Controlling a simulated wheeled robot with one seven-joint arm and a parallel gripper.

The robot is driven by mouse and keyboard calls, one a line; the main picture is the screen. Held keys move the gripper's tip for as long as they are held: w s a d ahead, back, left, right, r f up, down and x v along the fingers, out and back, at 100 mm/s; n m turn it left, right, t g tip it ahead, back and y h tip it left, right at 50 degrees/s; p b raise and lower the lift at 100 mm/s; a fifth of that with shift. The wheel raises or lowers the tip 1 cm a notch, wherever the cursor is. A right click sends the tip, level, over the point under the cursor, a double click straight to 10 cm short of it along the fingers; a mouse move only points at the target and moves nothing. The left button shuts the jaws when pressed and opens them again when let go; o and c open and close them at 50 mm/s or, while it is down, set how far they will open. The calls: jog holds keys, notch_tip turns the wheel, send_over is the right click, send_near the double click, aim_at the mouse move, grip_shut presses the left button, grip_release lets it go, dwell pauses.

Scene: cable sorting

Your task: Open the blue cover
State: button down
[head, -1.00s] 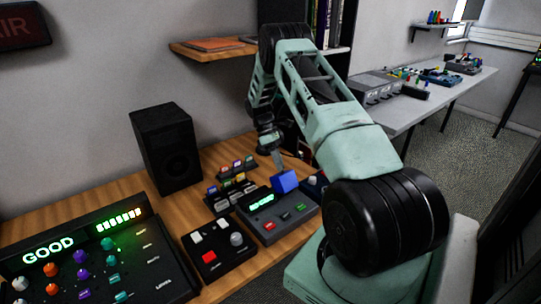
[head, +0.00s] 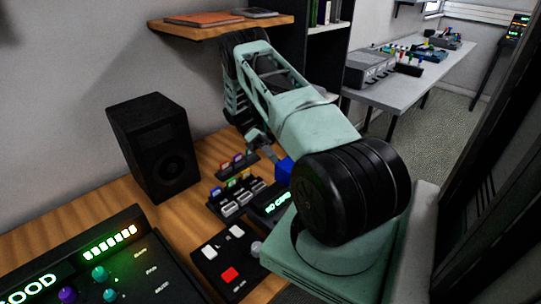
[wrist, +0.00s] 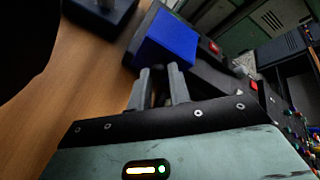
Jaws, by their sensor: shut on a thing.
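The blue cover (wrist: 166,47) is a boxy blue piece on a dark device (wrist: 135,48) in the wrist view. In the head view only part of the blue cover (head: 285,169) shows beside my arm, which hides the rest. My gripper (wrist: 160,70) has its two grey fingertips at the near edge of the cover, shut on it with a gap between the fingers. In the head view my gripper (head: 264,150) is small and partly hidden at the cover's left. I cannot tell how far the cover is tilted.
A black speaker (head: 153,146) stands at the left. A button box (head: 226,262) and a lit console (head: 95,265) are in front. A card rack (head: 238,192) is close to the device. A shelf (head: 222,25) hangs above. Bare wood (head: 120,212) lies around the speaker.

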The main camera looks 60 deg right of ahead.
jog(key=shift+w+d+f+b, duration=0.1)
jog(key=shift+f+b, duration=0.25)
jog(key=shift+f, duration=0.6)
jog(key=c, duration=1.3)
grip_release()
jog(key=shift+w, duration=0.1)
jog(key=b+v, duration=0.2)
jog(key=v, duration=1)
